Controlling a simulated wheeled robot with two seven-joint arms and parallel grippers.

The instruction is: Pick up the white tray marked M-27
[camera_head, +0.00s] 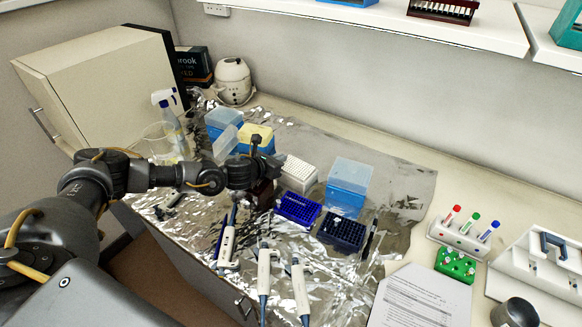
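No M-27 marking can be read in this view. A white rack-like tray with a grid of holes (299,170) sits on the foil near the middle of the bench. A white tray-like holder (557,284) with a blue handle-shaped part stands at the right edge, partly cut off. My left gripper (262,187) is over the foil, just left of the white gridded tray. Its fingers are dark and small, so I cannot tell whether they are open or holding anything. My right gripper is not in view.
Blue racks (298,209) and a blue box (347,185) stand right of the gripper. Several pipettes (264,272) lie in front. A tube rack (457,237), green rack (455,265) and printed sheet (420,300) are at right. A spray bottle (168,112) stands behind my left arm.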

